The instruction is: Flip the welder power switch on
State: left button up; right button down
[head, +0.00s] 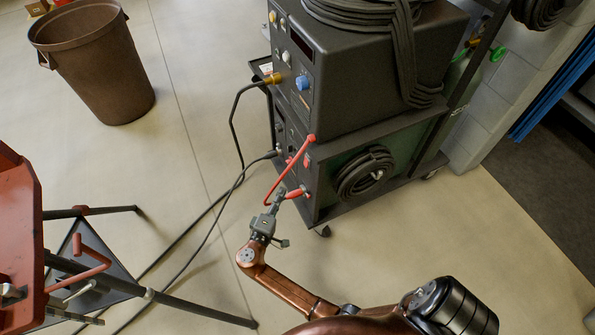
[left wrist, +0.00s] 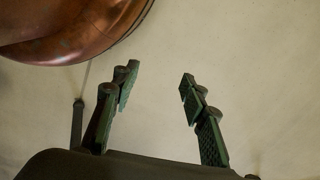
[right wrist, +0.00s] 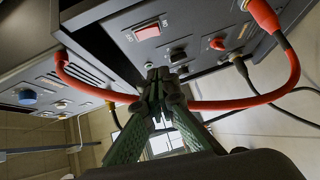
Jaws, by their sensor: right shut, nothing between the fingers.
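The welder (head: 345,75) is a dark boxy machine stacked on a cart. In the right wrist view its panel carries a large red rocker switch (right wrist: 147,32) and a smaller black rocker (right wrist: 177,55). In the head view this gripper (head: 279,196) is at the panel's lower front. My left gripper (left wrist: 160,80) is open and empty over bare floor.
A red cable (right wrist: 240,103) loops behind my right fingertips and plugs into the panel. Black cables (head: 205,207) trail over the floor. A brown bin (head: 95,65) stands at upper left, and a red stand (head: 20,235) with dark legs at lower left.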

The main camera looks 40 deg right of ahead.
aim_at(306, 162)
pick_arm(q)
notch_tip(306, 162, up, 8)
jog(key=w+d+b, duration=0.2)
jog(key=b, duration=0.1)
jog(key=shift+t+h+b, duration=0.3)
pick_arm(e)
jog(key=s+d+x, duration=0.1)
jog(key=s+x, duration=0.1)
jog(key=x, duration=1)
jog(key=shift+d+f, duration=0.2)
jog(key=shift+d, duration=0.4)
